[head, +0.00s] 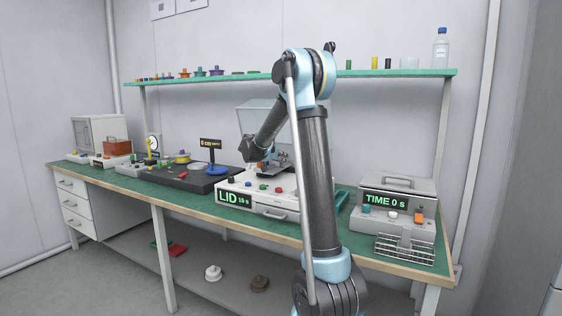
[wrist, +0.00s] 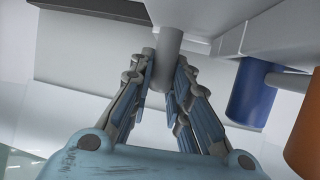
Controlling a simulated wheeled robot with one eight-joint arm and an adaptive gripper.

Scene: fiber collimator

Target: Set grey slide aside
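In the wrist view a grey round handle (wrist: 168,42) stands between the fingertips of my gripper (wrist: 164,68), with a finger against each side. The handle seems to belong to the grey slide; its far end meets a pale grey body, and how the two join is hard to see. In the head view my gripper (head: 262,170) is low over the white LID unit (head: 275,207); the grey slide is too small and too covered by my arm to make out.
A blue cylinder (wrist: 250,92) and an orange one (wrist: 305,125) are close to the right of my fingers. A clear raised lid (head: 258,115) stands behind. The TIME unit (head: 398,205) with a wire rack (head: 402,248) is at right.

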